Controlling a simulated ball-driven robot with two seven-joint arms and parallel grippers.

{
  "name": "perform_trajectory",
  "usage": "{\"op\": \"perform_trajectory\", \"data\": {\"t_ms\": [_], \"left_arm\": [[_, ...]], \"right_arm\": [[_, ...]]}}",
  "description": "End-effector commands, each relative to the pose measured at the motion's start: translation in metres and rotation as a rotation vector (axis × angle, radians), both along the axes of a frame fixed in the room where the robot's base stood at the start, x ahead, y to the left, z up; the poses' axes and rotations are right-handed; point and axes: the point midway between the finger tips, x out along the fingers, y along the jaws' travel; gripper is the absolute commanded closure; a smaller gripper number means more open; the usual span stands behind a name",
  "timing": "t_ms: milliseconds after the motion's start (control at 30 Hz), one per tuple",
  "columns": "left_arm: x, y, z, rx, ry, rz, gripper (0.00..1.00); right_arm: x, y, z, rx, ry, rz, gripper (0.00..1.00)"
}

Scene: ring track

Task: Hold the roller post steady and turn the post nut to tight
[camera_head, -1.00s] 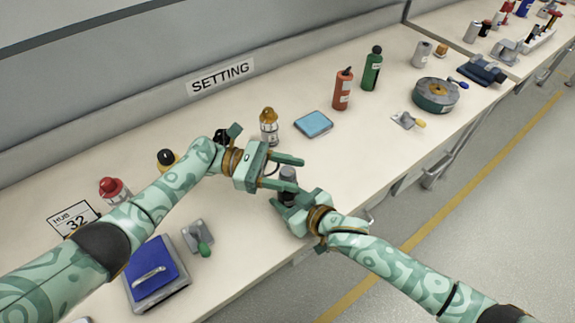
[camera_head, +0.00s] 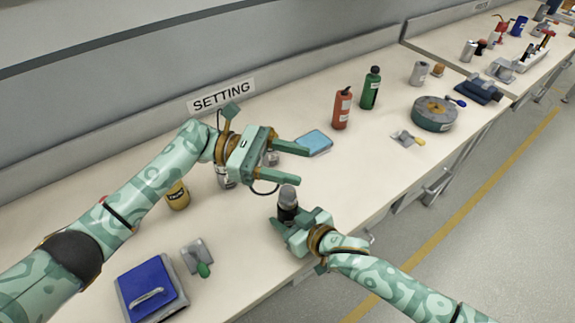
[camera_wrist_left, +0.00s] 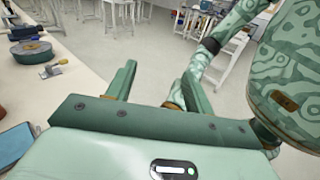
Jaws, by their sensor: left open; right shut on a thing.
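The roller post (camera_head: 287,212) stands upright near the front edge of the bench, dark below with a grey top. The post nut (camera_head: 288,193) appears to be that grey cap, uncovered. My right gripper (camera_head: 287,218) is shut on the post's lower part, hiding its foot. My left gripper (camera_head: 303,164) is open and empty, up and behind the post, clear of the nut. Its two spread fingers (camera_wrist_left: 160,85) show in the left wrist view with nothing between them. The post is not seen in that view.
A blue pad (camera_head: 314,143) lies behind my left gripper. Red (camera_head: 342,109) and green (camera_head: 371,89) bottles stand farther back. A round drum (camera_head: 433,114) is at the right. A blue-lidded box (camera_head: 150,288) and a green-handled tool (camera_head: 198,258) lie front left.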

Motion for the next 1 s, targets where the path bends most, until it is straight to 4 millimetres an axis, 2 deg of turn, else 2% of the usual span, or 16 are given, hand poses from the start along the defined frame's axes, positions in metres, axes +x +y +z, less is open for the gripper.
{"op": "perform_trajectory", "data": {"t_ms": [67,167,233,300,400,500,600,733,867,1000], "left_arm": [[-0.008,-0.012,0.009,0.034,-0.161,-0.087,0.48],[-0.025,-0.029,0.017,0.109,-0.512,-0.294,0.48],[-0.033,-0.035,0.019,0.169,-0.806,-0.494,0.48],[-0.035,-0.033,0.019,0.229,-1.081,-0.715,0.48],[-0.026,-0.023,0.022,0.307,-1.396,-1.036,0.48],[-0.012,-0.010,0.030,0.370,-1.599,-1.317,0.48],[0.000,-0.001,0.039,0.408,-1.700,-1.511,0.48],[0.006,0.005,0.036,0.426,-1.741,-1.613,0.48],[0.005,0.005,0.014,0.421,-1.740,-1.618,0.48],[0.005,0.004,-0.018,0.420,-1.739,-1.612,0.48]], "right_arm": [[0.000,0.000,0.000,-0.001,0.001,0.000,0.87],[0.000,0.000,0.000,-0.001,0.001,0.000,0.87],[0.000,0.000,0.000,-0.001,0.001,0.000,0.87],[0.000,0.000,0.000,-0.001,0.001,0.000,0.87],[0.000,0.000,0.000,-0.001,0.001,0.000,0.87],[0.000,0.000,0.000,-0.001,0.001,0.000,0.87],[0.000,0.000,0.000,-0.001,0.001,0.000,0.87],[0.000,0.000,0.000,-0.001,0.001,0.000,0.87],[0.000,0.000,0.000,0.000,0.002,0.001,0.87],[0.000,0.000,0.000,0.000,0.002,0.001,0.87]]}}
